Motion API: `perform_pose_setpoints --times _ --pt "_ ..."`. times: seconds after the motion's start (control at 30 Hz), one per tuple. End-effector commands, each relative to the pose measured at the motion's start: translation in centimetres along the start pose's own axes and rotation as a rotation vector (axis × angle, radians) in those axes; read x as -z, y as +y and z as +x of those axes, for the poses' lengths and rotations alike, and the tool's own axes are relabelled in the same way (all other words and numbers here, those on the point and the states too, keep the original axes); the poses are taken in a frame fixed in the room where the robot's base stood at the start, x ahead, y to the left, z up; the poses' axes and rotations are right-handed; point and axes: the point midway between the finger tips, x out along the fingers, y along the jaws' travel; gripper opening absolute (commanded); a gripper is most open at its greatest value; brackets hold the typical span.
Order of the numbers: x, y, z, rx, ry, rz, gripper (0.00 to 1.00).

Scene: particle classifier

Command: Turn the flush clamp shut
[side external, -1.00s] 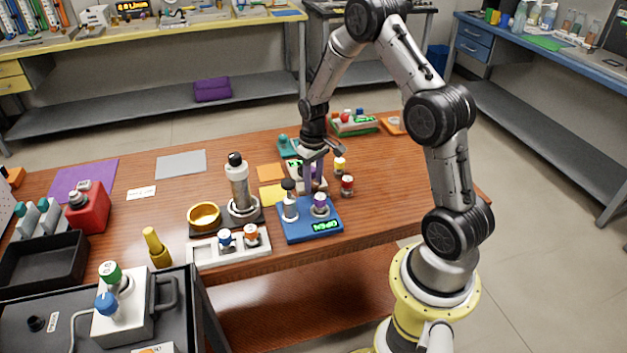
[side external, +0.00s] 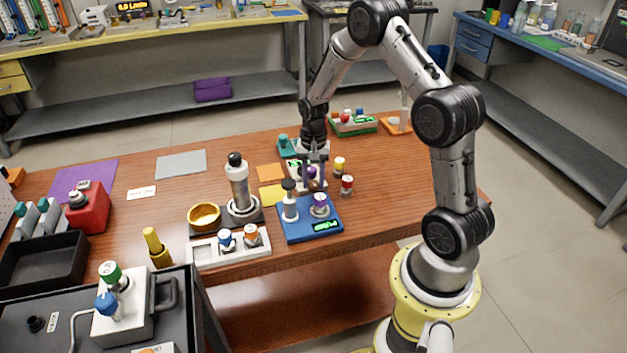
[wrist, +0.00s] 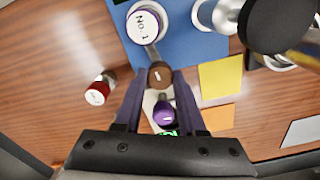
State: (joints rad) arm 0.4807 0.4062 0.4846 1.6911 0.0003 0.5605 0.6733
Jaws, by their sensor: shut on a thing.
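A small white unit (side external: 294,178) with a green display stands behind the blue block. It carries a purple knob (wrist: 162,113) and a brown round knob with a white mark (wrist: 160,75); I take the brown one to be the flush clamp. My gripper (wrist: 161,74) points down over the unit, one finger on each side of the brown knob, shut on it. In the side view my gripper (side external: 313,180) partly hides both knobs. The blue block (side external: 297,233) in front bears a lit green display (side external: 325,225), too small to read surely.
A red-labelled vial (side external: 347,185) and a yellow-topped vial (side external: 339,165) stand to the right. A yellow pad (side external: 271,195) lies left.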

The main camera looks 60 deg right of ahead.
Motion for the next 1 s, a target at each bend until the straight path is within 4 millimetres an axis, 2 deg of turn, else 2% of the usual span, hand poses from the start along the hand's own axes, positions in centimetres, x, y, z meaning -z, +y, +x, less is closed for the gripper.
perform_pose_setpoints --times 0.3,0.8,0.83,0.97,1.0 --pt "0.14 -0.07 -0.2 0.003 0.004 0.103 0.0" --pt "0.18 -0.07 -0.23 0.004 0.004 0.123 0.0" --pt "0.18 -0.07 -0.23 0.004 0.004 0.123 0.43" --pt "0.14 -0.05 -0.18 0.003 0.003 0.121 0.66" --pt "0.12 -0.05 -0.15 0.003 0.003 0.121 0.69"
